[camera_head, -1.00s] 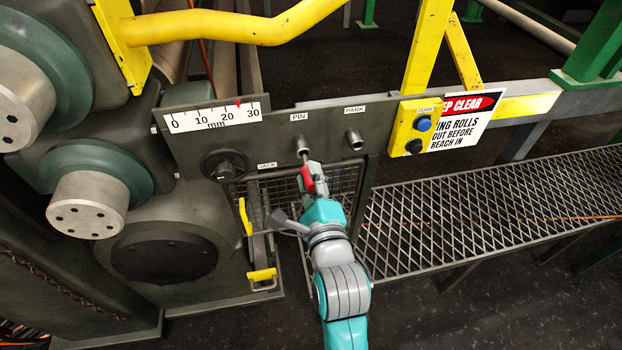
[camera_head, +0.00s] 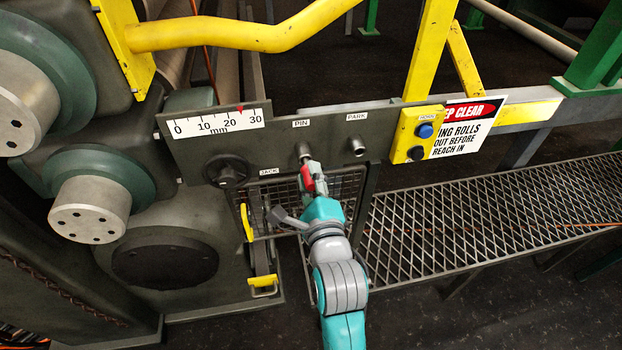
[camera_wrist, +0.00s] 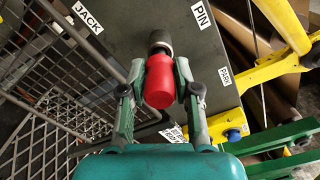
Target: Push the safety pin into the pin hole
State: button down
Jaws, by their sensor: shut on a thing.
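The safety pin's red handle (camera_wrist: 158,84) is between my gripper's two fingers (camera_wrist: 160,98), which are shut on it. It also shows in the head view (camera_head: 307,177). The handle's far end is against or very close to the grey collar (camera_wrist: 159,41) of the hole labelled PIN, which stands out from the dark panel in the head view (camera_head: 303,150). The pin's shaft is hidden, so how deep it sits cannot be told. The handle looks roughly in line with the collar.
The PARK collar (camera_head: 357,147) is to the right of PIN. A black knob (camera_head: 227,170) and a mm scale (camera_head: 217,121) are to the left. The jack's yellow handle (camera_head: 247,222) and wire mesh lie below left. A yellow button box (camera_head: 416,133) is farther right.

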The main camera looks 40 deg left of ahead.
jog(key=shift+x, duration=1.15)
jog(key=shift+c, duration=2.4)
grip_release()
jog(key=shift+d, duration=0.1)
jog(key=shift+v, duration=3.4)
